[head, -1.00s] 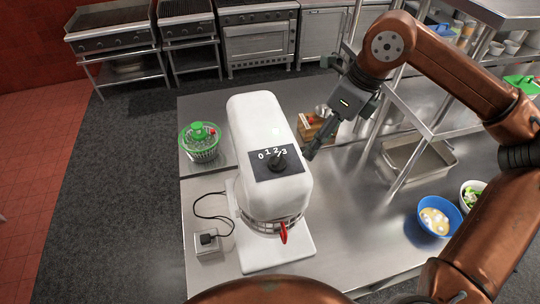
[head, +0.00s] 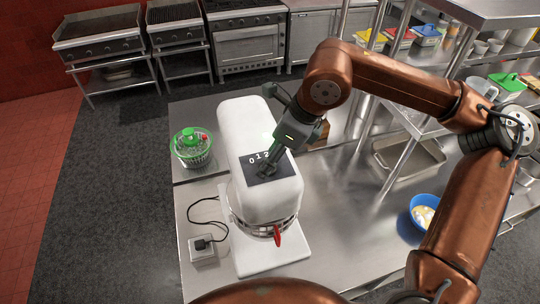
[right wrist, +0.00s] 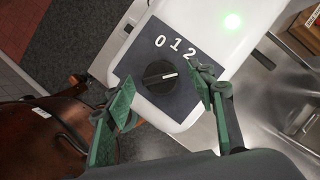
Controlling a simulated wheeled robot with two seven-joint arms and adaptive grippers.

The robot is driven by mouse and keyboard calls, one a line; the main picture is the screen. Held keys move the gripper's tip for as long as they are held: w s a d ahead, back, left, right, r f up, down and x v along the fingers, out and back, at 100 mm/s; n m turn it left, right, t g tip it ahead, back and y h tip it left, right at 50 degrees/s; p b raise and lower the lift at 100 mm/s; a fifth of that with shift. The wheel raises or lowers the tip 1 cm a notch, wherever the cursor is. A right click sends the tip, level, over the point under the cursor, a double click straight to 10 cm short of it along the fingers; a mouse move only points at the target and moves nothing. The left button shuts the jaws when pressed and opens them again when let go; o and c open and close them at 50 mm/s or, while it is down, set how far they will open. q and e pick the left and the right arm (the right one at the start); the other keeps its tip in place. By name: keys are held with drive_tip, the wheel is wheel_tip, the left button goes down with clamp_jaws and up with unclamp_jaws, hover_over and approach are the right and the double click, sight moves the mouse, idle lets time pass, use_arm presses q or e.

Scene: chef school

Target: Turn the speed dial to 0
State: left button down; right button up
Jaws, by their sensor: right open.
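The white mixer (head: 245,125) stands on the steel table in the head view. Its dark dial panel (head: 257,174) carries the numbers 0, 1, 2; the 3 is hidden by my right gripper. The black speed dial (right wrist: 160,77) shows in the right wrist view, with its white mark pointing right, away from 0 and below the 2. My right gripper (head: 270,168) is over the panel in the head view. In the right wrist view the right gripper (right wrist: 166,97) is open, its green fingers on either side of the dial, and not closed on it. My left gripper is not in view.
A green-lidded salad spinner (head: 192,147) stands left of the mixer. A power socket box (head: 203,248) with a black cable is at the front left. A red lever (head: 278,234) sticks out at the mixer's front. A shelf post, a steel pan (head: 408,158) and a blue bowl (head: 424,208) are to the right.

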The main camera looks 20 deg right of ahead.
drive_tip(key=c, duration=1.2)
drive_tip(key=shift+o, duration=0.2)
drive_tip(key=shift+n, duration=0.3)
drive_tip(key=shift+w+n+g+y, duration=0.1)
drive_tip(key=shift+n+g+y, duration=0.35)
drive_tip(key=shift+n, duration=0.75)
drive_tip(key=n+g, duration=0.1)
drive_tip(key=n, duration=0.2)
drive_tip(key=shift+w+n+g, duration=0.1)
drive_tip(key=shift+n+g, duration=0.25)
drive_tip(key=shift+n, duration=0.05)
drive_tip(key=n, duration=0.2)
drive_tip(key=n+g, duration=0.1)
drive_tip(key=n, duration=0.1)
drive_tip(key=shift+w+g, duration=0.15)
drive_tip(key=shift+g, duration=0.15)
drive_tip(key=n+g+h, duration=0.1)
drive_tip(key=n, duration=0.3)
drive_tip(key=shift+w+n+p, duration=0.1)
drive_tip(key=shift+n+p, duration=0.2)
drive_tip(key=shift+p, duration=0.05)
drive_tip(key=shift+g, duration=0.3)
